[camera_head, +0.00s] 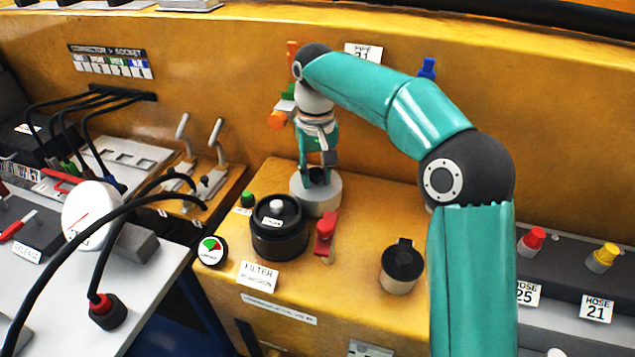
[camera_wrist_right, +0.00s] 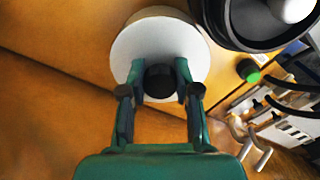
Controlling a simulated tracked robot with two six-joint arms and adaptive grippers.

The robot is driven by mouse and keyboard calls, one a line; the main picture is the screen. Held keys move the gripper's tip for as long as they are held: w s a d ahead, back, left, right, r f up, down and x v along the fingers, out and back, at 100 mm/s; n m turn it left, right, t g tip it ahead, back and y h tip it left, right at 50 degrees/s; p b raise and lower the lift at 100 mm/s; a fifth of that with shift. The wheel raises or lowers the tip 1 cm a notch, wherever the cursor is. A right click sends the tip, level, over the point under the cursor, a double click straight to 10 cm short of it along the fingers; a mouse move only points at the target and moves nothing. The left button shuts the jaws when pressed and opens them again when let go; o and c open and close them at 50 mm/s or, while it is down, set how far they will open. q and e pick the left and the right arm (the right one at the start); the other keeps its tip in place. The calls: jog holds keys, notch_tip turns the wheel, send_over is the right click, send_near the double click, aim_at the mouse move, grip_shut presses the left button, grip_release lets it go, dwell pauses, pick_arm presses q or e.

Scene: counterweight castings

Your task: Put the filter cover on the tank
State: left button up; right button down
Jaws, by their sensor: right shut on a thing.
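The filter cover looks to be a thick white round piece (camera_head: 328,200) with a black knob. It also shows in the right wrist view (camera_wrist_right: 128,62). My right gripper (camera_head: 318,180) points down with its fingers shut on the knob; in the wrist view the gripper (camera_wrist_right: 158,88) has a finger on each side of it. I cannot tell whether the cover touches the yellow deck. The tank looks to be the black round housing (camera_head: 279,240), just left of and nearer than the cover. It shows a pale knob and a small label at its top. My left gripper is not in view.
A green button (camera_head: 247,199) and a gauge (camera_head: 212,250) sit left. A filter label (camera_head: 258,275) is in front. The yellow wall rises behind.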

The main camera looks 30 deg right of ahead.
aim_at(316, 173)
jog(key=shift+f, duration=0.95)
jog(key=shift+f, duration=0.1)
jog(key=c, duration=0.8)
grip_release()
jog(key=shift+c, duration=0.2)
notch_tip(316, 173, up, 12)
jog(key=p, duration=0.3)
